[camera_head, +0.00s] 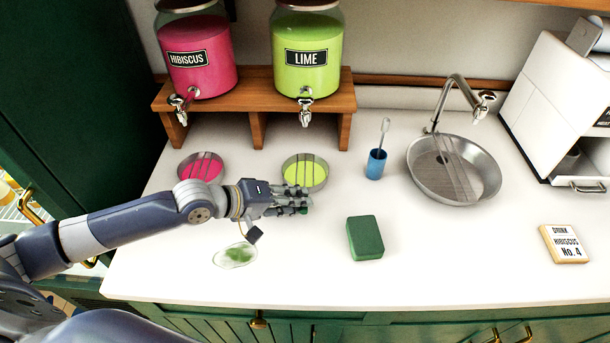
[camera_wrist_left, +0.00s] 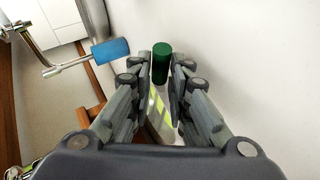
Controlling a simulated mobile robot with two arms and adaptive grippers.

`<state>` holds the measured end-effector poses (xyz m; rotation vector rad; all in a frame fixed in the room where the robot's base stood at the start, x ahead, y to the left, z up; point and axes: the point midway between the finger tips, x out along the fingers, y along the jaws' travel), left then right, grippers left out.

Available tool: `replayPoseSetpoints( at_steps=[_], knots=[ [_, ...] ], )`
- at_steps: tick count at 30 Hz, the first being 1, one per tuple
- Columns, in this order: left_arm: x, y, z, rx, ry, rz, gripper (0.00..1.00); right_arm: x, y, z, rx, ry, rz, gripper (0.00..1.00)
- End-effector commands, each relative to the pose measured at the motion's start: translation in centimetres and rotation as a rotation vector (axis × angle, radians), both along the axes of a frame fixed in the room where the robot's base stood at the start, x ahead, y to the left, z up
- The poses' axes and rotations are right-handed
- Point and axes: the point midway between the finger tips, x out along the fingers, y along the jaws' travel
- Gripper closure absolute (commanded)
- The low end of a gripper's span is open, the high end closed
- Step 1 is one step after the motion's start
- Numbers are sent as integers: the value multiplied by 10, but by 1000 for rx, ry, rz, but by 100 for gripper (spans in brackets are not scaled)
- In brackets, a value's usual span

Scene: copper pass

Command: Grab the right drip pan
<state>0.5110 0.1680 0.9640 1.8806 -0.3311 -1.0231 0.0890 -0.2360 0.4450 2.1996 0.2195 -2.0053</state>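The right drip pan (camera_head: 306,171) is a round metal pan with lime-green liquid, on the white counter below the LIME dispenser. My left gripper (camera_head: 305,199) is at its front edge, fingers pointing right. In the left wrist view part of a metal and lime surface (camera_wrist_left: 160,112), apparently the pan, shows between the fingers. A dark green cylinder (camera_wrist_left: 161,64), perhaps the pan's handle grip, lies between the fingertips of the left gripper (camera_wrist_left: 161,75). Whether they press on it is unclear. My right gripper is not in view.
The pink drip pan (camera_head: 201,166) lies left, behind my arm. A green block (camera_head: 365,238), a green-smeared patch (camera_head: 236,256) and a sign (camera_head: 564,244) are nearer the front.

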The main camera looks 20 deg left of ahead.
Motion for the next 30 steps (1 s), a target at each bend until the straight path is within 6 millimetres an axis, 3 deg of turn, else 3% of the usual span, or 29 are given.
replayPoseSetpoints(
  at_steps=[11,14,30],
  knots=[
    [5,-6,-6,1,1,-1,83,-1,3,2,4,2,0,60],
    [5,-6,-6,1,1,-1,100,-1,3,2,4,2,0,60],
    [6,-6,-1,0,-2,-1,100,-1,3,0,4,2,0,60]
  ],
)
